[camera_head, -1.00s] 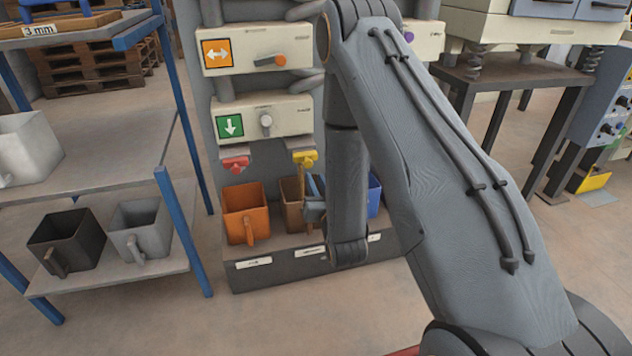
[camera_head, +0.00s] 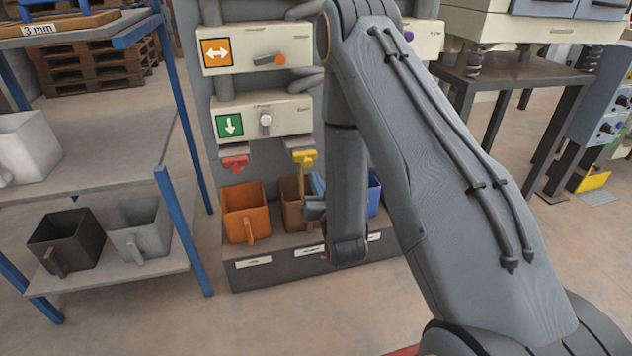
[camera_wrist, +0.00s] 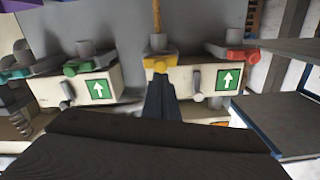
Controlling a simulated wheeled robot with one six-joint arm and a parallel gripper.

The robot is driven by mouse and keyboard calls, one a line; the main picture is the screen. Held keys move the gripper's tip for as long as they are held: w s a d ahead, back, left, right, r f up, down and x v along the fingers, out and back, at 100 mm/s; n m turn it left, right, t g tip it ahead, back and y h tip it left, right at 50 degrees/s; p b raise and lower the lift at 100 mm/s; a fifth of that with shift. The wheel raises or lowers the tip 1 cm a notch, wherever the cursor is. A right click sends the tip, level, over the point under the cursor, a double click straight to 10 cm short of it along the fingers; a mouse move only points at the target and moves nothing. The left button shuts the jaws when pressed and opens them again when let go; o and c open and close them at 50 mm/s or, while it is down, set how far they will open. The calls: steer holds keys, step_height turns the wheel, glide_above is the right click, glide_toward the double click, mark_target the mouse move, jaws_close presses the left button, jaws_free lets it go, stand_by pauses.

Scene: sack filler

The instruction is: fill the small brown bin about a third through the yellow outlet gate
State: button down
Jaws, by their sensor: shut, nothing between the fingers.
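A thin brown strand (camera_wrist: 157,15) runs from the gate in the wrist view, looking like falling material. My gripper (camera_wrist: 158,78) is shut and empty, its tips close to the yellow gate; contact cannot be told. It also shows beside the brown bin (camera_head: 317,182).
An orange bin (camera_head: 244,212) stands left of the brown one and a blue bin (camera_head: 374,194) right, on a dark plinth (camera_head: 280,272). A red gate (camera_head: 235,163) is left of the yellow one. A blue-post shelf (camera_head: 183,258) with more bins stands at the left.

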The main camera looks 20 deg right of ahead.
mark_target(309, 164)
steer(key=shift+w, duration=0.15)
stand_by(0.4)
steer(key=shift+w, duration=1.65)
stand_by(5.2)
